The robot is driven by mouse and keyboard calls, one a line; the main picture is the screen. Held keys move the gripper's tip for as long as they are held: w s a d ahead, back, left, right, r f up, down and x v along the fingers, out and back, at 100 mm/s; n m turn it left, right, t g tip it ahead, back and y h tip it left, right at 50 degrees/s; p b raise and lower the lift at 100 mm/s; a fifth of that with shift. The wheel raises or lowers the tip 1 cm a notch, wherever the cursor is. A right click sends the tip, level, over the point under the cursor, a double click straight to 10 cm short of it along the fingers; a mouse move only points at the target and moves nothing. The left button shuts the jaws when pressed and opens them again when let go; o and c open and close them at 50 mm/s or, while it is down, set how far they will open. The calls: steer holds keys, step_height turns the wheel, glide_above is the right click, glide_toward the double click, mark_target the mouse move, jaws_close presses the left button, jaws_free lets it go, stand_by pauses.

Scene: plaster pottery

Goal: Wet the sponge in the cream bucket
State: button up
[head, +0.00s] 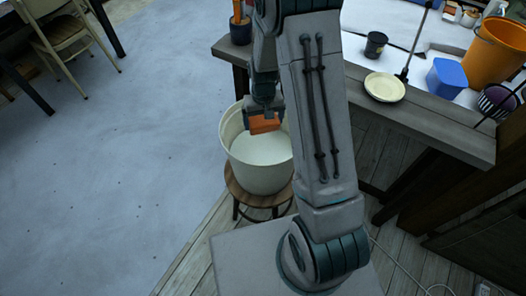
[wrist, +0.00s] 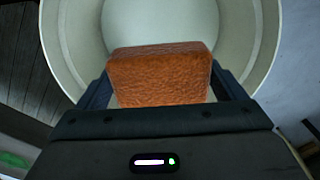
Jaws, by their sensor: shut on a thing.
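The orange-brown sponge (head: 264,124) is between the fingers of my gripper (head: 265,110), over the mouth of the cream bucket (head: 236,166). In the wrist view the sponge (wrist: 160,76) fills the gap between the two fingers of my gripper (wrist: 160,90), with the bucket's inside wall and rim (wrist: 262,40) around and beyond it. The bucket holds pale, whitish liquid (head: 262,148) and stands upright on a round wooden stool (head: 240,194). The sponge appears above the liquid; I cannot tell its exact height. My arm hides part of the bucket's right side.
A workbench (head: 440,125) at right holds a pale plate (head: 384,87), a blue container (head: 446,78), an orange bucket (head: 494,52) and a small dark pot (head: 376,44). A chair (head: 62,40) stands at upper left. The grey floor (head: 120,170) left of the stool is clear.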

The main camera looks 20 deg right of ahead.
steer(key=r+p, duration=0.1)
steer(key=w+r, duration=0.1)
steer(key=r, duration=0.1)
steer(key=d+r+p, duration=0.1)
steer(key=r, duration=0.1)
steer(key=shift+w+r+p, duration=0.1)
steer(key=shift+w+p, duration=0.1)
steer(key=shift+p, duration=0.1)
step_height(320, 180, down, 23)
steer(key=b, duration=1.7)
steer(key=shift+f+b, duration=0.2)
steer(key=shift+b, duration=0.2)
steer(key=shift+r, duration=0.1)
steer(key=shift+r+p, duration=7.2)
steer(key=shift+r, duration=3.5)
